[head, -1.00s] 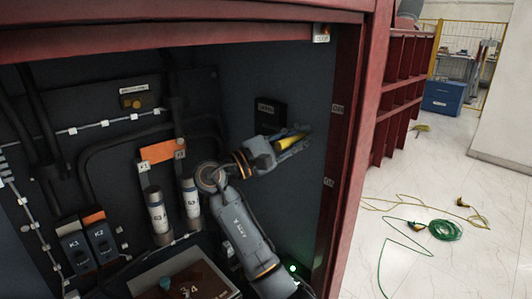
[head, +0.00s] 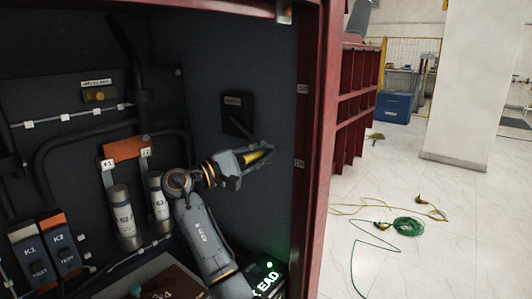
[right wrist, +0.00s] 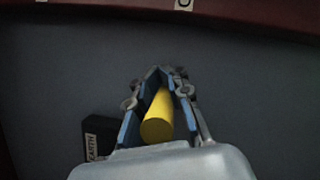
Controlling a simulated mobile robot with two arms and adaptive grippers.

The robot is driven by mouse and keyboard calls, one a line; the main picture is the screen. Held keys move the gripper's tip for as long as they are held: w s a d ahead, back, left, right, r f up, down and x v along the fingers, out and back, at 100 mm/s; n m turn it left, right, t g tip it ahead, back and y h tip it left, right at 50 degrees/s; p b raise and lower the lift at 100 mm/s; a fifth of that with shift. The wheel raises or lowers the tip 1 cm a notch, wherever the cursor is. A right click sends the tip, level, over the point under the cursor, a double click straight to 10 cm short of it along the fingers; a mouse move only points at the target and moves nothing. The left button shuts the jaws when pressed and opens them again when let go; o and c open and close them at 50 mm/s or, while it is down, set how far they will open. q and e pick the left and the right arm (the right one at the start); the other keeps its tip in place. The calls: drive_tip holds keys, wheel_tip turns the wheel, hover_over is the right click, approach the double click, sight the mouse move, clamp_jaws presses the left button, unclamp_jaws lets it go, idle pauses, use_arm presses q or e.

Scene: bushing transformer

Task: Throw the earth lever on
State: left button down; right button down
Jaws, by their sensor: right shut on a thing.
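The earth lever's black box (head: 237,113), with a small label at its top, is on the dark back wall of the cabinet. Its label reads EARTH in the right wrist view (right wrist: 91,146). My right gripper (head: 265,152) is shut on the yellow lever handle (head: 254,158), below and right of the box. In the right wrist view the yellow handle (right wrist: 158,118) lies between the two fingers. My left gripper is not in view.
Red cabinet frame (head: 308,130) stands close to the right of my gripper. Two labelled cylinders (head: 124,217), switches K1 and K2 (head: 44,250) and pipes are to the left. A green-lit unit (head: 270,266) sits below. Green cable (head: 408,227) lies on the floor outside.

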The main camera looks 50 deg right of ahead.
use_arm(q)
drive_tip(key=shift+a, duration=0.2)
use_arm(e)
drive_tip(key=shift+w+a+f, duration=0.1)
drive_tip(key=shift+f, duration=0.5)
drive_tip(key=c, duration=1.2)
unclamp_jaws()
drive_tip(key=shift+w, duration=0.3)
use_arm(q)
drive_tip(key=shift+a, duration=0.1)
use_arm(e)
drive_tip(key=shift+r, duration=0.1)
drive_tip(key=shift+a, duration=0.35)
drive_tip(key=v, duration=1.1)
drive_tip(key=shift+w, duration=0.15)
drive_tip(key=shift+a+f, duration=0.1)
drive_tip(key=shift+f, duration=0.1)
